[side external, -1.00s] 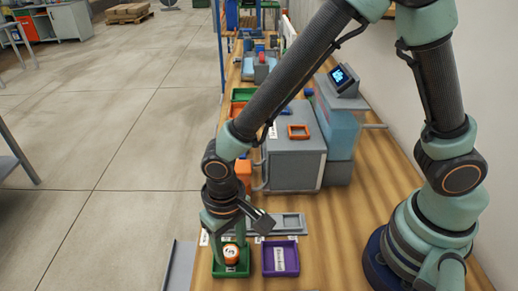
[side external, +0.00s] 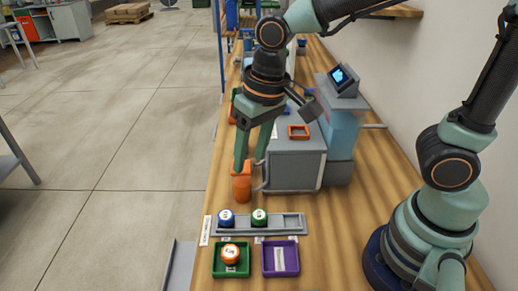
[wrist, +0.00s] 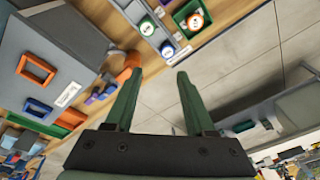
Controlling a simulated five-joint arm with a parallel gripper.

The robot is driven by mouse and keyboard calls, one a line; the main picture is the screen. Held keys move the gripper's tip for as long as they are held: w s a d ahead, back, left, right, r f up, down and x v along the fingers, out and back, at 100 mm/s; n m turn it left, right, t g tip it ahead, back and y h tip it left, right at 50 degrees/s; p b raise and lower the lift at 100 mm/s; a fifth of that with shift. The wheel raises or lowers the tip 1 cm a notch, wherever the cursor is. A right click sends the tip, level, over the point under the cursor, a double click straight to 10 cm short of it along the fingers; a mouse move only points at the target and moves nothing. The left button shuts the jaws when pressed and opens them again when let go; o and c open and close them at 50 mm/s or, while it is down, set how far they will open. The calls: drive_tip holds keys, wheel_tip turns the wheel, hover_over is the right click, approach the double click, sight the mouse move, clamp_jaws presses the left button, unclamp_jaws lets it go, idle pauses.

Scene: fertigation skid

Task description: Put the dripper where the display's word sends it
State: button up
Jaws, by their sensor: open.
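An orange dripper with a white marked top (side external: 231,254) sits in the green tray (side external: 217,271) at the front. It also shows in the wrist view (wrist: 195,20). A blue-rimmed dripper (side external: 226,217) and a green-rimmed dripper (side external: 259,217) sit in the grey rack (side external: 287,223) behind the trays.
An orange cylinder (side external: 242,185) stands on the bench just below my fingertips in the picture, beside the grey cabinet (side external: 293,165). An orange frame (side external: 299,132) lies on the cabinet. The bench right of the purple tray is clear.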

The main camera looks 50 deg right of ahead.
drive_tip(key=s+d+r+t+h, duration=0.1)
drive_tip(key=d+r, duration=0.4)
drive_tip(key=d, duration=0.9)
drive_tip(key=s+t, duration=0.1)
drive_tip(key=t, duration=0.1)
drive_tip(key=shift+r+t, duration=0.15)
drive_tip(key=shift+t, duration=0.15)
